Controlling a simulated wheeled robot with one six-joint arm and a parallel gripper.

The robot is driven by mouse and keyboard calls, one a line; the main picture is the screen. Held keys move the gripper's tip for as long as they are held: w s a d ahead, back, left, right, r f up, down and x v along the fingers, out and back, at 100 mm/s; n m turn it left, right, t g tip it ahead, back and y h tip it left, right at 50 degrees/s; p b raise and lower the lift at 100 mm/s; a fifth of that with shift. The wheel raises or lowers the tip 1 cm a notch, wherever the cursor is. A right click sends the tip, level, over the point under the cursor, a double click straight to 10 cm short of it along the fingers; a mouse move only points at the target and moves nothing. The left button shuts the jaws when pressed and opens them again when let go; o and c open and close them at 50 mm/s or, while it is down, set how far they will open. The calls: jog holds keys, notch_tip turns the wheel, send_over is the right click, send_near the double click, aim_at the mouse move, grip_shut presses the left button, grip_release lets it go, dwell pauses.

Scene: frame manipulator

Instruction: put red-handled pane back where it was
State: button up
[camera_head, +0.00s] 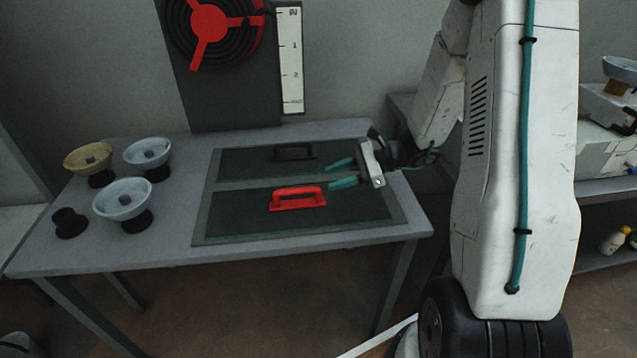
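The red-handled pane (240,215) lies flat in the front half of a grey frame (199,225) on the table. Its red handle (298,198) stands up near its middle. A second dark pane (240,163) with a black handle (294,152) lies in the back half of the frame. My gripper (342,174) is above the right part of the frame, to the right of both handles. Its two teal fingers are spread apart and point left, with nothing between them. It does not touch the red handle.
Several bowl-shaped pieces on black bases, including a pale blue one (122,200) and a tan one (88,158), stand on the table's left (50,255). A dark panel with a red spoked disc (210,24) stands at the back. A shelf with items (606,185) is at the right.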

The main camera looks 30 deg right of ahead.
jog(key=s+a+r+n+g+h, duration=0.2)
jog(key=s+a+r+n+g, duration=0.15)
jog(key=s+r+n, duration=0.2)
jog(key=s+a+r+n+g+h, duration=0.2)
jog(key=s+a+r+n, duration=0.25)
jog(key=s+r, duration=0.25)
jog(key=s+d+r+n+t+h, duration=0.1)
jog(key=s+r+n+h, duration=0.2)
jog(key=s, duration=0.4)
jog(key=s+r+n+t+h, duration=0.1)
jog(key=s+r+n+h, duration=0.3)
jog(key=s+n, duration=0.3)
jog(key=shift+s+d+h, duration=0.15)
jog(key=shift+d+h, duration=0.25)
jog(key=shift+h, duration=0.4)
